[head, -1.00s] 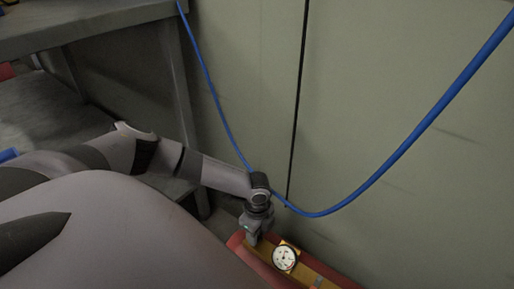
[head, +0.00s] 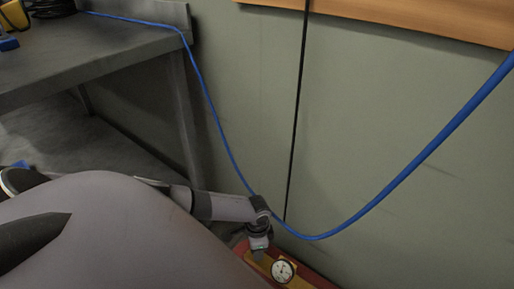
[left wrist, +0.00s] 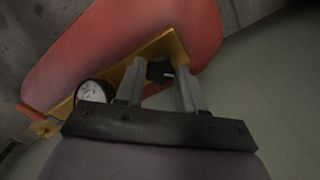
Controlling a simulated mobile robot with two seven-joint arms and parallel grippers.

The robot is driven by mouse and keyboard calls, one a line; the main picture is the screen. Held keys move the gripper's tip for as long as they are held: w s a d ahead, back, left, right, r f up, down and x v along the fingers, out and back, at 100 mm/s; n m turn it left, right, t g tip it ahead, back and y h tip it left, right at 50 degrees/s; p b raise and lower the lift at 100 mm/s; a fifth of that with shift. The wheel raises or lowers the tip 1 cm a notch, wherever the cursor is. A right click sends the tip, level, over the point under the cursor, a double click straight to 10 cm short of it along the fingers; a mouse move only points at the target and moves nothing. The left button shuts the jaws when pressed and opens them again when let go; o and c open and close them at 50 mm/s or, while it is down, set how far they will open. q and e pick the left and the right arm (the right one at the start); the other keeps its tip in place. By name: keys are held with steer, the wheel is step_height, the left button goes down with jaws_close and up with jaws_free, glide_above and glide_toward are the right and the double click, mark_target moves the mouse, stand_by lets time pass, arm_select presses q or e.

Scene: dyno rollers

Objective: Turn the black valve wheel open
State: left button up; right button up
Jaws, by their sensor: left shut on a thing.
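The black valve wheel (left wrist: 157,70) shows in the left wrist view as a small dark knob on a yellow plate (left wrist: 178,42). It sits between the two grey fingers of my left gripper (left wrist: 160,82), which is shut on it. In the head view my left gripper (head: 258,254) points down beside a round white gauge (head: 283,271), and the wheel is hidden there. The gauge also shows in the left wrist view (left wrist: 90,93), left of the fingers. My right gripper is in neither view.
A red rounded body (left wrist: 110,35) lies under the yellow plate. A grey workbench (head: 90,62) stands at the left. A blue hose (head: 400,185) hangs in a loop in front of the pale wall (head: 400,110), just behind my left wrist.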

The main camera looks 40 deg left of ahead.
arm_select(q)
steer(key=shift+d+r+n, duration=0.1)
steer(key=shift+n, duration=0.5)
steer(key=n+p, duration=0.3)
steer(key=n, duration=0.1)
steer(key=n+p, duration=0.1)
steer(key=n, duration=0.4)
steer(key=shift+p, duration=0.35)
steer(key=n+p, duration=0.1)
steer(key=n, duration=0.4)
steer(key=shift+n+p, duration=0.4)
steer(key=shift+n, duration=1.6)
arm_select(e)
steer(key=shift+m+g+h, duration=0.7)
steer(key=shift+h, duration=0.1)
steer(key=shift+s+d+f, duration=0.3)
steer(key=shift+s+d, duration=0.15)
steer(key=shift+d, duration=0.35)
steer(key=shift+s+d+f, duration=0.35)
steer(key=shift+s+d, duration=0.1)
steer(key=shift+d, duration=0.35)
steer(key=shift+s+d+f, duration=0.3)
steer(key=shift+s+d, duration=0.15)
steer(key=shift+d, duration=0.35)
arm_select(q)
steer(key=shift+w, duration=0.1)
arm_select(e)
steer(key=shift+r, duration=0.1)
